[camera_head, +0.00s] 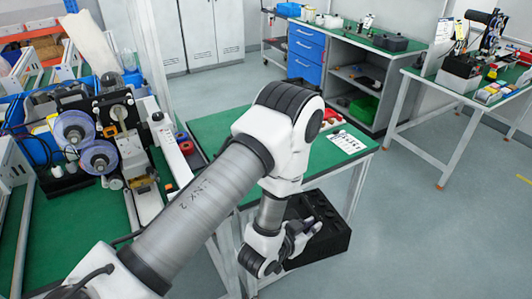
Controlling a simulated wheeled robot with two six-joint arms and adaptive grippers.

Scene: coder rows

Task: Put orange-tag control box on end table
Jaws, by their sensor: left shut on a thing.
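My left arm reaches across the middle of the view, and my left gripper (302,236) is low in front of the end table. It is shut on a black box (325,243) with round features on its top. No orange tag shows on the visible sides, so I cannot confirm that it is the control box. The arm and gripper cover part of the box. The green-topped end table (222,126) stands behind the gripper, partly hidden by the arm. The box appears in front of the table's near edge. My right gripper is out of view.
A white printed sheet (348,143) and a red item (331,116) lie on the end table. A machine with reels (95,140) stands on a green bench at left. Another equipment table (425,78) is at right. Open grey floor (430,220) lies at right.

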